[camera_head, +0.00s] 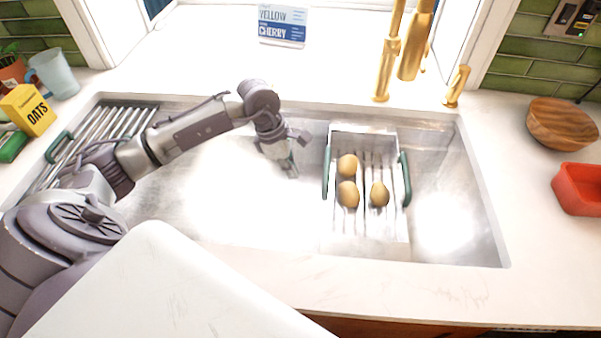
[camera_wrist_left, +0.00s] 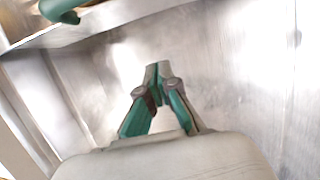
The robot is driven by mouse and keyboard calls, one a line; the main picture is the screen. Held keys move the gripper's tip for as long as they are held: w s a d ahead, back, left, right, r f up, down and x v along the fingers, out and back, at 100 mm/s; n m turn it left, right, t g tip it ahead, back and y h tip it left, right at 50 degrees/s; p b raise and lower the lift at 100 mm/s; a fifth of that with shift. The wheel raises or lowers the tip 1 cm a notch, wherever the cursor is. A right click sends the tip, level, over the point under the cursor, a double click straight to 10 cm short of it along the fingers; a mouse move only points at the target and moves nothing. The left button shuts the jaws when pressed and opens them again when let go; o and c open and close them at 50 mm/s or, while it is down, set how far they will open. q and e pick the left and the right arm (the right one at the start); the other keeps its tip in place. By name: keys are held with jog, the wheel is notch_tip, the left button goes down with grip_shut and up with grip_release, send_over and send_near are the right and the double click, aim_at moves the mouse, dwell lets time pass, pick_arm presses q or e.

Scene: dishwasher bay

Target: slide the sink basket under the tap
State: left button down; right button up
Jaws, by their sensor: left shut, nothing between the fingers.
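The sink basket (camera_head: 366,228) is a metal wire-bottomed tray with green side handles, spanning the right part of the sink. It holds three brown, egg-like items (camera_head: 348,194). The gold tap (camera_head: 413,45) stands behind the sink, above and slightly right of the basket. My left gripper (camera_head: 291,172) is shut and empty, pointing down into the sink, left of the basket and apart from its left handle. In the left wrist view its closed fingers (camera_wrist_left: 158,70) point at bare steel, and a green handle (camera_wrist_left: 62,8) shows at the top left. My right gripper is not in view.
The steel sink (camera_head: 215,205) is clear left of the basket, with a ribbed rack (camera_head: 115,125) at its far left. A wooden bowl (camera_head: 562,122) and a red container (camera_head: 578,188) stand on the right counter. A yellow oats box (camera_head: 28,110) stands at left.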

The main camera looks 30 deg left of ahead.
pick_arm(q)
jog(key=w+d+f+p, duration=0.2)
jog(key=d+f, duration=0.3)
jog(key=f, duration=0.3)
jog(key=shift+w+d+p, duration=0.35)
jog(key=shift+w+d, duration=0.05)
